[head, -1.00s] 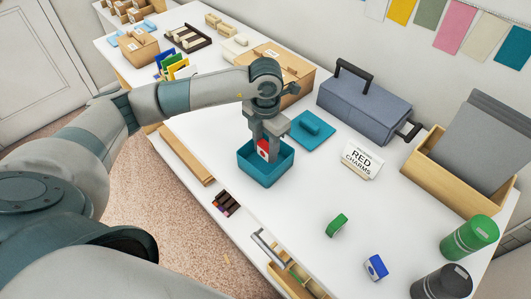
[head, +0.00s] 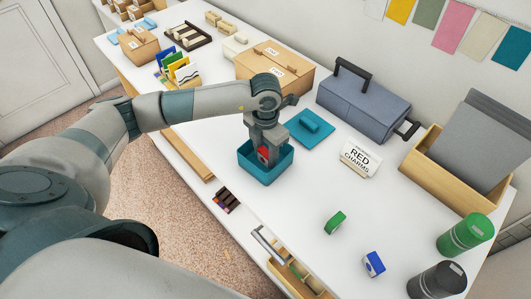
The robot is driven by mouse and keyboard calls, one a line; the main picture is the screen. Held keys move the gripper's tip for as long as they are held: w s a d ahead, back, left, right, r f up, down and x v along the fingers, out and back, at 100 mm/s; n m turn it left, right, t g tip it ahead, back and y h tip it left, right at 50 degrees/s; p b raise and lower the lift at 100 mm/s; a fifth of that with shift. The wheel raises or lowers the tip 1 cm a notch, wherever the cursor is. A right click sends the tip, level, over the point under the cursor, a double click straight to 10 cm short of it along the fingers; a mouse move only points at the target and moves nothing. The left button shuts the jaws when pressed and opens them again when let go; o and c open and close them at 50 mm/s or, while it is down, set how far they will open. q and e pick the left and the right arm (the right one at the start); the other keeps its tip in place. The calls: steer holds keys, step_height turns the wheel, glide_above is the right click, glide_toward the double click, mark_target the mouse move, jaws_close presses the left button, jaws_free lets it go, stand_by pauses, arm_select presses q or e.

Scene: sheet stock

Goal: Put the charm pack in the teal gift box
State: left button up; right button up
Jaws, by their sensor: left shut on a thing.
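The teal gift box (head: 267,179) stands open on the white table, and its teal lid (head: 315,131) with a handle lies flat behind it to the right. My left gripper (head: 264,153) points down into the box opening. It is shut on a red and white charm pack (head: 263,154), which is partly hidden by the fingers. The lower end of the pack is inside the box; I cannot tell whether it touches the bottom. A white card reading "RED CHARMS" (head: 360,158) stands right of the box. My right gripper is not in view.
A green pack (head: 336,222) and a blue and white pack (head: 374,263) lie on the table's right part. A grey toolbox (head: 364,101), a cardboard box (head: 272,68) and a wooden bin (head: 447,169) stand behind. An open drawer (head: 290,266) juts out in front.

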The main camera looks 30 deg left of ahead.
mark_target(265, 152)
arm_select(q)
steer(key=shift+f, duration=0.2)
steer(key=o, duration=1)
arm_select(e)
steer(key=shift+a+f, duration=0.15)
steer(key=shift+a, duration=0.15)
arm_select(q)
steer(key=shift+r, duration=0.1)
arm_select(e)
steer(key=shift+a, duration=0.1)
arm_select(q)
steer(key=shift+r, duration=0.4)
step_height(265, 152, up, 10)
steer(key=b, duration=0.3)
steer(key=shift+r, duration=0.1)
steer(key=shift+r+b, duration=0.3)
steer(key=shift+r, duration=0.35)
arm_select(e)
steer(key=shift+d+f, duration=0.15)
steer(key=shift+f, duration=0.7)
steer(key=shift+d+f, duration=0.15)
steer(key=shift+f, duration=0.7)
